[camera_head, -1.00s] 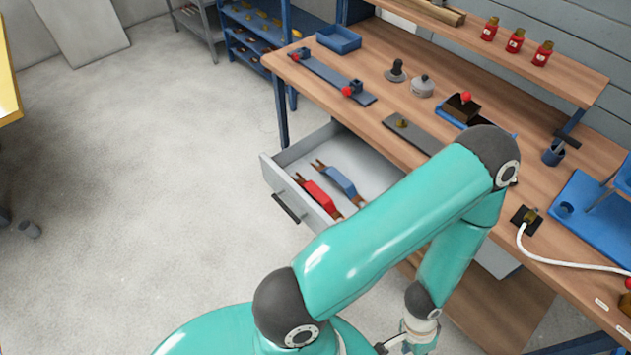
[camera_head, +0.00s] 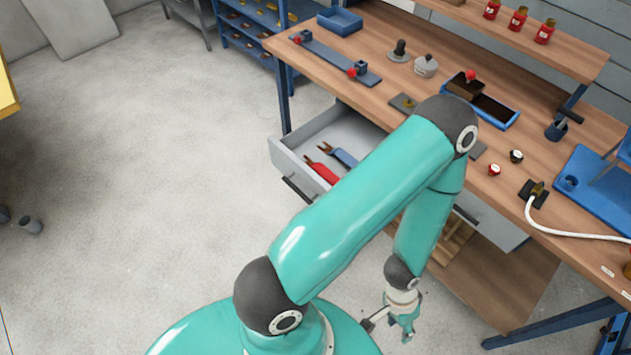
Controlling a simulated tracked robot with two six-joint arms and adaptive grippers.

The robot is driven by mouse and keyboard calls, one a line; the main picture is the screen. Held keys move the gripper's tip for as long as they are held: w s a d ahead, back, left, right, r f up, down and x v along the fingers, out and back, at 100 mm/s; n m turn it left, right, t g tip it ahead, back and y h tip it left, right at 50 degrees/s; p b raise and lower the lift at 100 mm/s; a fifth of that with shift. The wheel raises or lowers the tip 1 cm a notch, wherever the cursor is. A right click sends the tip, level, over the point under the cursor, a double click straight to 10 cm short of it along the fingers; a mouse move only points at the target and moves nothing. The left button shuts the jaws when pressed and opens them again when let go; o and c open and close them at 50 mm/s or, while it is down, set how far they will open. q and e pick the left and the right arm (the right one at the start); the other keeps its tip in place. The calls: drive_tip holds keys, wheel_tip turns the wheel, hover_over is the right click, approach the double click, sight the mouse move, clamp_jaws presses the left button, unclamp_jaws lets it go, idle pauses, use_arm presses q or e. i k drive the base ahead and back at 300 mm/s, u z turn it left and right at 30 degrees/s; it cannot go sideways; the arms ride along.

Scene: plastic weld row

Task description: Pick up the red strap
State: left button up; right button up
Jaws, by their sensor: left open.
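My left gripper (camera_head: 391,330) is open, low at the bottom of the view, below and to the right of the drawer and apart from the straps. My right gripper is not in view.
The wooden workbench (camera_head: 540,165) holds a blue tray (camera_head: 340,20), a dark rail with red knobs (camera_head: 325,55), a grey lidded pot (camera_head: 426,66) and a white hose (camera_head: 575,233). Red bottles (camera_head: 518,18) stand on the shelf.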

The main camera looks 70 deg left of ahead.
sight(318, 168)
drive_tip(key=u, duration=0.05)
drive_tip(key=k, duration=1.3)
drive_tip(key=z, duration=0.4)
drive_tip(key=i, duration=0.1)
drive_tip(key=u, duration=2.25)
drive_tip(key=i, duration=0.9)
drive_tip(key=z, duration=0.2)
drive_tip(key=k, duration=0.75)
drive_tip(key=u, duration=0.25)
drive_tip(key=i, duration=0.8)
drive_tip(key=z, duration=0.05)
